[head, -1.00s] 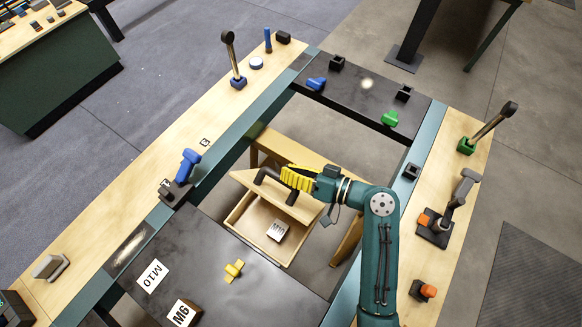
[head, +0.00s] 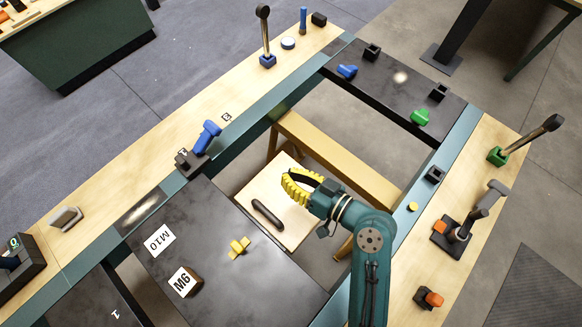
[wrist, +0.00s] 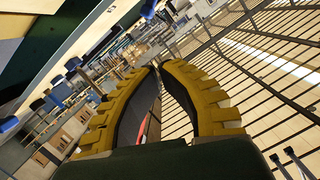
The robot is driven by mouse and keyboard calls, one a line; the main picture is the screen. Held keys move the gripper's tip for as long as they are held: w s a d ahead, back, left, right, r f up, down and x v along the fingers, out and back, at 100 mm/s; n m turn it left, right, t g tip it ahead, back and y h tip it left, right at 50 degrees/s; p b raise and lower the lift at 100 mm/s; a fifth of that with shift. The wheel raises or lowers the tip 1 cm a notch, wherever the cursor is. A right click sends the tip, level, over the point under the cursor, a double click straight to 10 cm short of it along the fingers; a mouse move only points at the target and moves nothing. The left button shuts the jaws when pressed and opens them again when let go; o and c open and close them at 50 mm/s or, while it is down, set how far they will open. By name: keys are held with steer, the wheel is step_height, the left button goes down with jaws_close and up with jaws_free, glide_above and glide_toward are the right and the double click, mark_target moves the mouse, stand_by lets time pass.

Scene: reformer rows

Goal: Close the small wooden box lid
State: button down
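The small wooden box shows in the head view as a pale wooden lid (head: 291,222) with a dark bar handle (head: 267,215). The lid lies flat over the box, and the inside is hidden. It sits in the gap beside the dark plate. My gripper (head: 287,177), with yellow ribbed fingers, is over the lid's upper right part, apart from the handle. In the wrist view my gripper (wrist: 160,68) has its fingertips together with nothing held between them. I cannot tell whether the fingers touch the lid.
A dark plate (head: 235,284) with an M6 block (head: 186,281) and a yellow knob (head: 239,245) lies at the lower left. A wooden trestle beam (head: 345,165) runs behind the box. Wooden side rails carry levers and a blue tool (head: 207,136).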

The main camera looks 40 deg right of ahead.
steer(key=s+r+p, duration=0.2)
steer(key=s+r, duration=0.4)
steer(key=s, duration=0.4)
steer(key=shift+p, duration=0.35)
